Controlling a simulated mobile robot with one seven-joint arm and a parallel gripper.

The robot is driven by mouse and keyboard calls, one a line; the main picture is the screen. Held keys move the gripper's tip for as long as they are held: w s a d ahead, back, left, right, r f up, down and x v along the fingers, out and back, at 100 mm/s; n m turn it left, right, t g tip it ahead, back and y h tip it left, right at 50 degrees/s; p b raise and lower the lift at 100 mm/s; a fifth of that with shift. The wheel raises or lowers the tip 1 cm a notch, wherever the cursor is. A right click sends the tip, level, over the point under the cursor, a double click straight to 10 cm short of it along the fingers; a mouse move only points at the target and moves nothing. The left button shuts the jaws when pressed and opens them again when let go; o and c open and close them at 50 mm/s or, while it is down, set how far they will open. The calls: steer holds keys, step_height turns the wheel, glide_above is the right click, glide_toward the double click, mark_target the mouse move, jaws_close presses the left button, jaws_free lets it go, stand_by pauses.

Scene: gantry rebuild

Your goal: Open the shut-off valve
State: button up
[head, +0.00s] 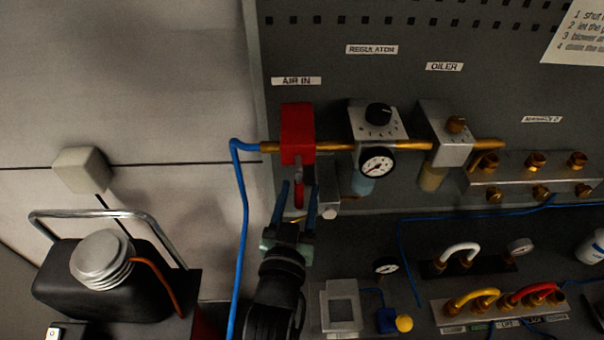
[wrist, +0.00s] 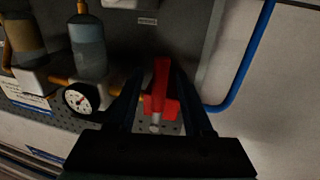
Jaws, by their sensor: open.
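The shut-off valve (head: 297,128) is a red block on the brass pipe under the "AIR IN" label. Its red handle (head: 299,195) hangs down below the block. In the wrist view, which is turned upside down, the red valve (wrist: 160,88) shows between my two fingers. My gripper (head: 299,188) is open, with one finger on each side of the handle in the head view. I cannot tell whether either finger touches it.
A regulator with a round gauge (head: 378,165) and an oiler (head: 445,135) sit right of the valve. A silver block (head: 329,190) is close by my right finger. A blue hose (head: 241,220) runs down on the left. A black tank (head: 100,285) stands at lower left.

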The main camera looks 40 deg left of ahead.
mark_target(302, 183)
steer(key=shift+x, duration=1.65)
jaws_close()
